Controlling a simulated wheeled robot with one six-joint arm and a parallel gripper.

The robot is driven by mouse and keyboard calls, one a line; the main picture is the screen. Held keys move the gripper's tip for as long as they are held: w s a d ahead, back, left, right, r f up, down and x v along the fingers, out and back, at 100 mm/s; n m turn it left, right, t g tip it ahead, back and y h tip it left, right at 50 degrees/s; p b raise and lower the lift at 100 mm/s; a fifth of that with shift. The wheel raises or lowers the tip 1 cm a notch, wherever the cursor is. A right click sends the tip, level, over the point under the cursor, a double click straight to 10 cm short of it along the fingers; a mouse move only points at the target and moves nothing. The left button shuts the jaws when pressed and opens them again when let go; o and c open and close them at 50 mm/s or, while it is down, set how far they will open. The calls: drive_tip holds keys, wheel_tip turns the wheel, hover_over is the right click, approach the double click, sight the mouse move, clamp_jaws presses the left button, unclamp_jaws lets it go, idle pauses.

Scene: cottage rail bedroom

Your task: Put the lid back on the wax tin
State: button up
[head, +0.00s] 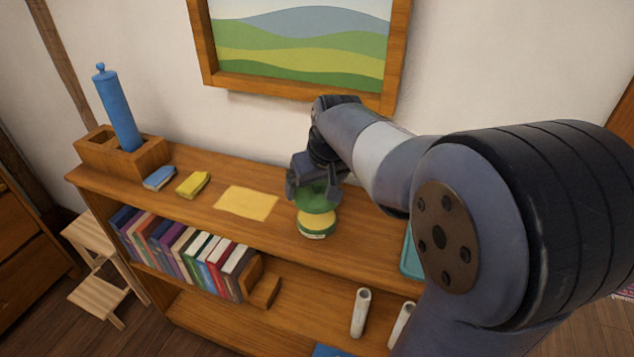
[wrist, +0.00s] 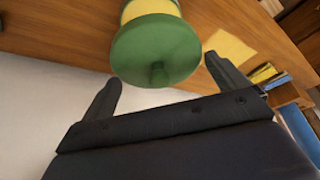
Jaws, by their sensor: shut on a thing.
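The wax tin (head: 317,219) stands upright on the shelf top. It is yellow with a green band at its base. Its green lid (head: 318,198) with a small knob is directly over the tin; I cannot tell whether it is fully seated. My gripper (head: 312,188) points down from above and is shut on the lid. In the wrist view, the lid (wrist: 155,50) shows between the fingers of my gripper (wrist: 162,70), with the yellow tin (wrist: 150,9) right behind it and no clear gap between them.
Left of the tin on the shelf top (head: 235,180) lie a yellow sheet (head: 246,203), a yellow block (head: 193,184) and a blue cloth-like piece (head: 159,178). A wooden box (head: 95,152) holds a blue cylinder (head: 118,110). A framed picture (head: 300,45) hangs behind. Books (head: 185,250) fill the shelf below.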

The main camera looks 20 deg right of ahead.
sight(317, 215)
drive_tip(key=shift+f+b, duration=2.15)
drive_tip(key=shift+f, duration=0.75)
drive_tip(key=shift+f, duration=0.5)
idle(0.4)
drive_tip(key=o, duration=0.6)
drive_tip(key=v, duration=1)
drive_tip(key=shift+s+r, duration=0.1)
drive_tip(key=shift+r, duration=0.3)
drive_tip(key=shift+f, duration=0.1)
